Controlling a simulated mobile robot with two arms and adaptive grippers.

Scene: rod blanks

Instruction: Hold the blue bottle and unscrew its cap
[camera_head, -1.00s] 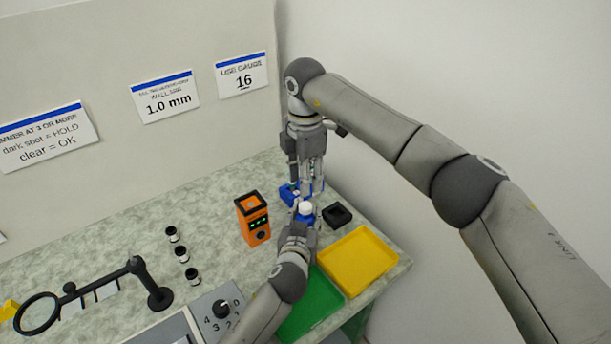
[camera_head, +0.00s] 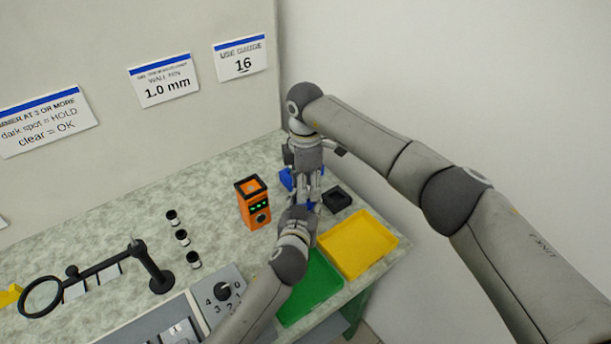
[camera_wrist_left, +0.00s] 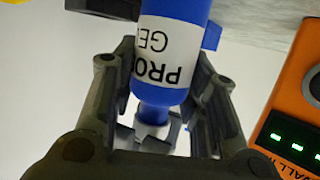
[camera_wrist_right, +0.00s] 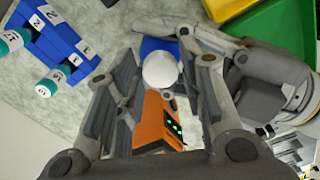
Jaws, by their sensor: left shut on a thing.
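The blue bottle (camera_wrist_left: 165,95) with a white label stands between the fingers of my left gripper (camera_wrist_left: 165,120), which is shut on it. In the head view the bottle is mostly hidden by both grippers. Its white cap (camera_wrist_right: 160,70) shows in the right wrist view, still on the bottle, with a little blue (camera_wrist_right: 152,45) behind it. My right gripper (camera_wrist_right: 160,60) points down from above, open, with its fingers on either side of the cap. I cannot tell whether they touch it. In the head view the right gripper (camera_head: 309,192) is just above the left gripper (camera_head: 298,216).
An orange device (camera_head: 254,204) with green lights stands left of the grippers. A blue numbered rack (camera_wrist_right: 60,45) with teal-and-white vials is close by. A black square block (camera_head: 337,199), a yellow tray (camera_head: 358,244) and a green tray (camera_head: 310,288) lie to the right and in front.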

